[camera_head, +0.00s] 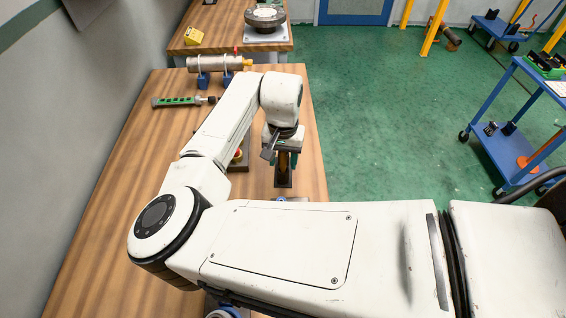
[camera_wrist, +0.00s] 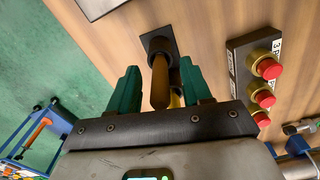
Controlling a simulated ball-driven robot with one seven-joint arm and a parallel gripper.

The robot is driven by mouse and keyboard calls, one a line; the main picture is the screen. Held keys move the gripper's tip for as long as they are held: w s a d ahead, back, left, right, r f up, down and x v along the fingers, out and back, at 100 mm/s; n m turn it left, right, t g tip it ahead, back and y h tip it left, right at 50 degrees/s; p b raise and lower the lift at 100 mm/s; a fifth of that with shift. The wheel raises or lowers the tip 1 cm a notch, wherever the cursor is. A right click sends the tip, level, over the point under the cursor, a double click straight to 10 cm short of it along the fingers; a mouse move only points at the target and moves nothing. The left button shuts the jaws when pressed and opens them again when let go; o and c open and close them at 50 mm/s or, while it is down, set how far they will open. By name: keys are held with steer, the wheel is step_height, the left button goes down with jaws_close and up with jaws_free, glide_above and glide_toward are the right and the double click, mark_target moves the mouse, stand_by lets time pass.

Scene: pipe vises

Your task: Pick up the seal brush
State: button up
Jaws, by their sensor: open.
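What looks like the seal brush is a brown, wooden-looking handle standing upright on a dark square base on the bench. In the wrist view the brush (camera_wrist: 160,85) lies between the two green fingers of my gripper (camera_wrist: 159,76), with its base (camera_wrist: 156,41) beyond the fingertips. The fingers are apart, and I see no clear contact with the handle. In the head view my gripper (camera_head: 282,158) is above the brush (camera_head: 283,172), at the bench's right side. The upper part of the brush is hidden there by the gripper.
A box with red push buttons (camera_wrist: 262,95) stands close to the right of the brush in the wrist view. A metal pipe on blue supports (camera_head: 215,64) and a green tool (camera_head: 178,101) lie farther back on the wooden bench (camera_head: 110,180). A blue cart (camera_head: 510,130) stands at right.

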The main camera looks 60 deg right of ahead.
jaws_close()
stand_by(0.3)
step_height(320, 180, up, 10)
steer(key=shift+r+b, duration=0.1)
steer(key=shift+b, duration=0.7)
